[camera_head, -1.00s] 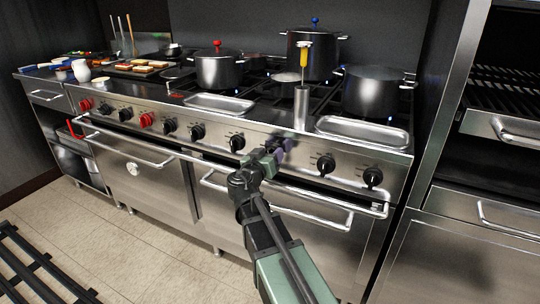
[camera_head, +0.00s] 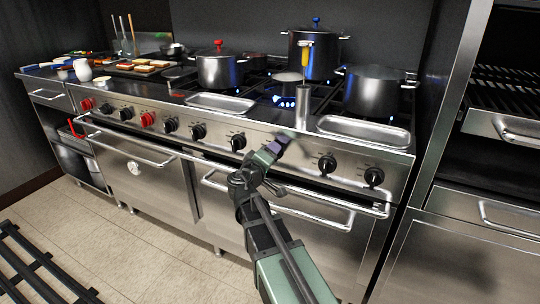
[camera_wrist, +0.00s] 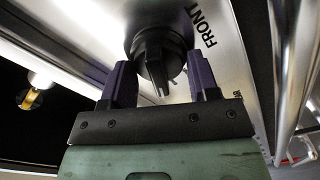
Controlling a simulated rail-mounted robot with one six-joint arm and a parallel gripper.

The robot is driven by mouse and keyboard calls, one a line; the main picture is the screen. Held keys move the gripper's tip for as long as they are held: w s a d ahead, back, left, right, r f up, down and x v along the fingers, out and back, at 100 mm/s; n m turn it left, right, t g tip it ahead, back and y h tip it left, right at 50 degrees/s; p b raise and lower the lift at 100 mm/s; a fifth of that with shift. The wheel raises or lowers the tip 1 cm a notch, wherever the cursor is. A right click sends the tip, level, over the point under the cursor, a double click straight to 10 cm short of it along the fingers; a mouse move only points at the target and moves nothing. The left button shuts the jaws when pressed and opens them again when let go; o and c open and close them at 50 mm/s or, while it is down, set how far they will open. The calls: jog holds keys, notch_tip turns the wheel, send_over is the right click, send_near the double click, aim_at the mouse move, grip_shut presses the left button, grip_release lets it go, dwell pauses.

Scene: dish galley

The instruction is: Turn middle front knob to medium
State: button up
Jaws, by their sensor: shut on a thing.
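The black middle front knob (camera_wrist: 158,50) fills the top middle of the wrist view, mounted on the steel panel, with the word FRONT printed beside it. My gripper (camera_wrist: 160,78) has its two purple fingers on either side of the knob's grip, shut on it. In the head view my gripper (camera_head: 277,146) is against the stove's front panel, and it hides the knob. Blue flames (camera_head: 285,101) burn at a burner behind the steel cylinder, above that knob.
Other black knobs (camera_head: 327,163) and red knobs (camera_head: 147,120) line the panel. An oven handle (camera_head: 300,212) runs below my gripper. Pots (camera_head: 372,90), steel trays (camera_head: 363,130) and a steel cylinder (camera_head: 302,108) with a yellow-handled tool stand on the stove top.

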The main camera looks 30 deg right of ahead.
jog(key=shift+n, duration=0.5)
jog(key=o, duration=0.9)
jog(key=v, duration=1.1)
jog(key=shift+d, duration=0.1)
